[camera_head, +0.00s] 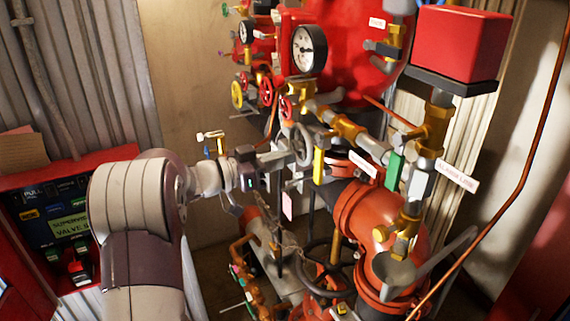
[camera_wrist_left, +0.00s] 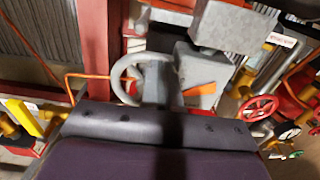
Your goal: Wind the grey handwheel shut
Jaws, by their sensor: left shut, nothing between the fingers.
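The grey handwheel (camera_head: 301,136) is a small spoked wheel at the middle of the pipework, below the white gauge. My left gripper (camera_head: 283,158) reaches in from the left, with its shut fingers at the wheel's lower left side. It holds nothing. I cannot tell whether the fingertips touch the rim or sit between the spokes. In the left wrist view, part of the grey wheel's curved rim (camera_wrist_left: 119,78) shows just beyond the dark gripper body, close to the fingers. My right gripper does not show.
Small red handwheels (camera_head: 266,91) and a yellow one (camera_head: 237,94) sit up and left of the wheel. A gauge (camera_head: 309,48) is above. Brass valves (camera_head: 347,126) and large red pipes (camera_head: 362,213) crowd the right. A red panel box (camera_head: 70,225) stands at left.

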